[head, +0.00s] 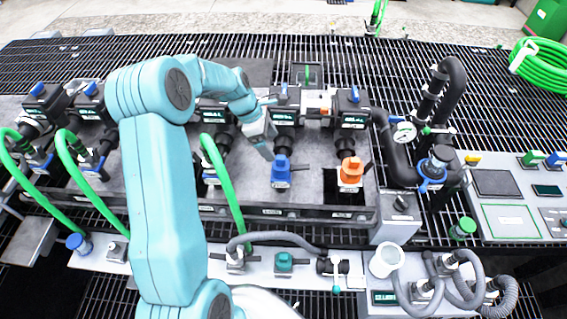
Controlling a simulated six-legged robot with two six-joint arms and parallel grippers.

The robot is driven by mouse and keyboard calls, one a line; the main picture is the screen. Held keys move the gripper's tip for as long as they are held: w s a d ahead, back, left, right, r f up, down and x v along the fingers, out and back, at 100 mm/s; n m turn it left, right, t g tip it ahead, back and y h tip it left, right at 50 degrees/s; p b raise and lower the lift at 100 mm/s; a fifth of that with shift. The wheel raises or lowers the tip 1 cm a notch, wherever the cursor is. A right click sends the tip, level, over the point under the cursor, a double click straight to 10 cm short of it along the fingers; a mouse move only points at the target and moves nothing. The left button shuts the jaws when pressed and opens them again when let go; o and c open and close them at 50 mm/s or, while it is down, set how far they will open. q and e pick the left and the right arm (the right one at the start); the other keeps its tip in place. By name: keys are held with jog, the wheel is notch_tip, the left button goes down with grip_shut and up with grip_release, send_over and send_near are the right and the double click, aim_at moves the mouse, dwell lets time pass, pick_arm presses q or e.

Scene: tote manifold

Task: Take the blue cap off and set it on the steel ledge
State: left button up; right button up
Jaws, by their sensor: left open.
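A blue cap (281,172) sits on a port in the grey manifold panel, just right of centre. My left gripper (268,155) reaches down from the upper left, with its fingertips close to the cap's upper left side. It is open and holds nothing that I can see; I cannot tell whether it touches the cap. The pale steel ledge (258,268) runs along the front below the manifold, partly hidden by my left arm. My right gripper is not in view.
An orange cap (350,172) is on the port to the right. A teal cap (284,262) and a black fitting (332,267) occupy the ledge, with a grey hose (275,237) crossing behind them. A green hose (222,175) rises left of the blue cap. A white cup (386,261) stands at right.

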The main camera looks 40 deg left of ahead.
aim_at(283, 164)
pick_arm(q)
jog(key=x, duration=0.5)
jog(key=shift+f, duration=0.2)
jog(key=shift+d+f, duration=0.25)
jog(key=shift+f, duration=0.15)
jog(key=p+x, duration=0.1)
jog(key=x, duration=0.4)
jog(key=shift+a, duration=0.1)
jog(key=c, duration=1.1)
jog(key=shift+r, duration=0.1)
jog(key=shift+c, duration=0.2)
notch_tip(283, 164, up, 20)
